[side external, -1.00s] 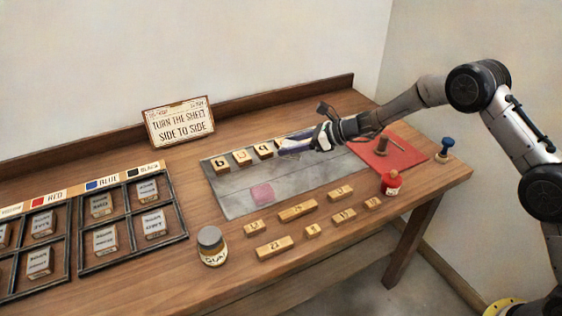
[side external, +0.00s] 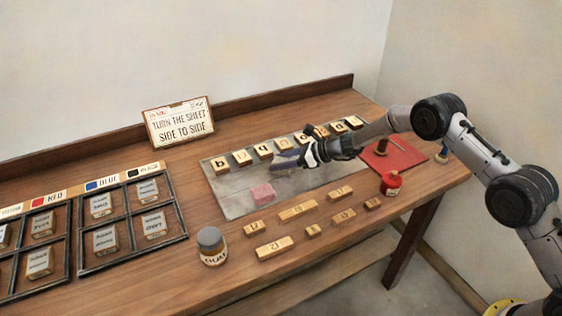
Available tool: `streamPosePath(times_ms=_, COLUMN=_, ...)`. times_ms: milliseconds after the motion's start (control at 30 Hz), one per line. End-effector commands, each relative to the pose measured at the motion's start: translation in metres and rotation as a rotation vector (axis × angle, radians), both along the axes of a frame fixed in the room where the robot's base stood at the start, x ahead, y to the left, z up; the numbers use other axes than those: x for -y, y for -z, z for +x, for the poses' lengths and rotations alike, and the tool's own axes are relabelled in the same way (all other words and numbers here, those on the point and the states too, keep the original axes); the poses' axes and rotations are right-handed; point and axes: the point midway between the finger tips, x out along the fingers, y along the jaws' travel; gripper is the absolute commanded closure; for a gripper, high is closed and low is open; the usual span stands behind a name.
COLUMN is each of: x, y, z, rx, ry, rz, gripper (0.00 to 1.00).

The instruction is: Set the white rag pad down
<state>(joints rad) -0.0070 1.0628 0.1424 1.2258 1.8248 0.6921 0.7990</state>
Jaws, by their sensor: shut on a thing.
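My gripper (side external: 287,163) is low over the grey slab (side external: 232,204), behind and to the right of a pink block-like patch (side external: 262,192). It is shut on the white rag pad, of which little can be made out between the bluish-purple fingers. I cannot tell whether the pad touches the slab. The pink patch lies on the slab near its front edge, apart from the fingers.
A row of letter blocks (side external: 242,157) stands along the slab's back edge. Several small wooden blocks (side external: 297,211) lie in front. A gum jar (side external: 211,246), red bottle (side external: 391,183), red mat (side external: 404,156) and divided trays (side external: 130,262) surround the slab.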

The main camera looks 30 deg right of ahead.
Motion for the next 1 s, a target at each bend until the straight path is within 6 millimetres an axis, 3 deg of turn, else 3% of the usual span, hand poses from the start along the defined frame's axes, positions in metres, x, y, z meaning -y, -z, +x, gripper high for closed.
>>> streamPosePath(times_ms=167, x=0.000, y=0.003, z=0.000, rx=-0.001, ry=0.000, rz=0.000, gripper=1.00)
streamPosePath(times_ms=200, x=0.000, y=0.004, z=0.000, rx=-0.002, ry=0.001, rz=0.001, gripper=0.40)
streamPosePath(times_ms=367, x=0.000, y=0.003, z=0.000, rx=-0.001, ry=0.000, rz=0.000, gripper=0.14)
streamPosePath(times_ms=733, x=0.001, y=-0.002, z=-0.001, rx=0.000, ry=0.001, rz=0.000, gripper=0.14)
streamPosePath(times_ms=1000, x=0.029, y=-0.023, z=-0.026, rx=0.001, ry=0.004, rz=0.001, gripper=0.14)
